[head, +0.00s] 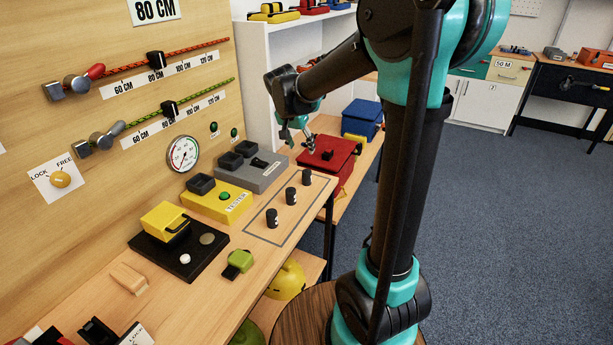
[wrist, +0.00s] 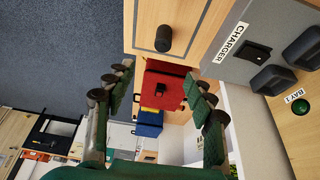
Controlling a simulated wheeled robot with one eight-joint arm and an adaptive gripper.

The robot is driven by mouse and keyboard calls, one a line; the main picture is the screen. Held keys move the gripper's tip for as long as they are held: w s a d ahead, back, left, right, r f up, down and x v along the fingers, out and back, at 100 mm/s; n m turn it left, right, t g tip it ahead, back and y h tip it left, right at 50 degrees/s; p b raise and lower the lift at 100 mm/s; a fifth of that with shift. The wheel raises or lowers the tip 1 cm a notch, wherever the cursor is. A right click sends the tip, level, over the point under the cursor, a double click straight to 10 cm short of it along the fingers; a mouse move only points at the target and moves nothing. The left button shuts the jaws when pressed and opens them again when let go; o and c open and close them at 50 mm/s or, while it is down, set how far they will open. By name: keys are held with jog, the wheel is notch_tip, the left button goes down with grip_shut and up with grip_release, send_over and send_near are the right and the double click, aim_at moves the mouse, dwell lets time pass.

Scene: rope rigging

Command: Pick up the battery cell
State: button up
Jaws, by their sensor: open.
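Three black cylindrical battery cells stand upright in an outlined rectangle on the wooden bench: a near one (head: 272,217), a middle one (head: 290,196) and a far one (head: 306,177). One cell (wrist: 163,38) shows in the wrist view at the top, beyond the fingertips. My gripper (head: 298,137) is open and empty, above and beyond the far cell, near the red box. In the wrist view its fingers (wrist: 158,86) are spread wide, with nothing between them touching.
A grey charger (head: 252,171) and a yellow tester (head: 217,202) stand left of the cells. A red box (head: 343,160) and blue box (head: 363,119) stand beyond the bench. A black tray (head: 200,258) with a yellow block is nearer. The outlined rectangle is otherwise clear.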

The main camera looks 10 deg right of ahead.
send_over(306, 171)
jog(key=s, duration=0.2)
notch_tip(306, 171, down, 8)
jog(key=f, duration=0.1)
jog(key=shift+a+x, duration=0.2)
jog(key=shift+x, duration=0.6)
jog(key=shift+a+x, duration=0.15)
jog(key=shift+x, duration=0.6)
jog(key=shift+a+x, duration=0.2)
jog(key=shift+x, duration=0.6)
jog(key=shift+w+f, duration=0.1)
jog(key=shift+c, duration=0.5)
grip_shut()
